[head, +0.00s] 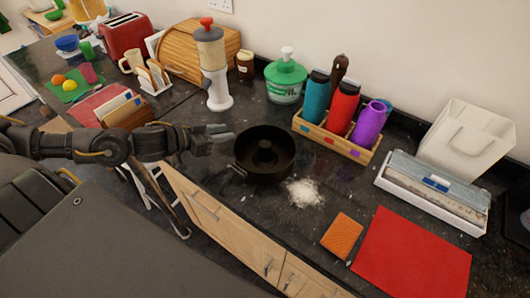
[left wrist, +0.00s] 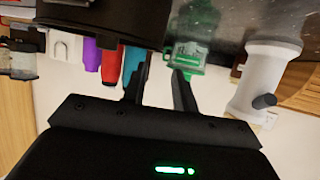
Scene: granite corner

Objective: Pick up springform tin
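The springform tin (head: 268,176) is a round black tin with a raised centre and a small clasp on its near left side. It stands upright on the dark granite counter. My left gripper (head: 222,134) is just left of its rim in the head view. In the left wrist view, which is upside down, the tin (left wrist: 95,18) is a dark shape at the top. The left gripper (left wrist: 158,88) has its two fingers apart with no object clearly held between them. Whether a finger touches the tin, I cannot tell. My right gripper is not in view.
Behind the tin stand a white dispenser (head: 218,88), a green tub (head: 285,82) and a wooden bottle rack (head: 330,137). A white powder pile (head: 304,192) lies in front right. An orange sponge (head: 342,236) and a red mat (head: 412,254) lie further right. The counter's front edge is close.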

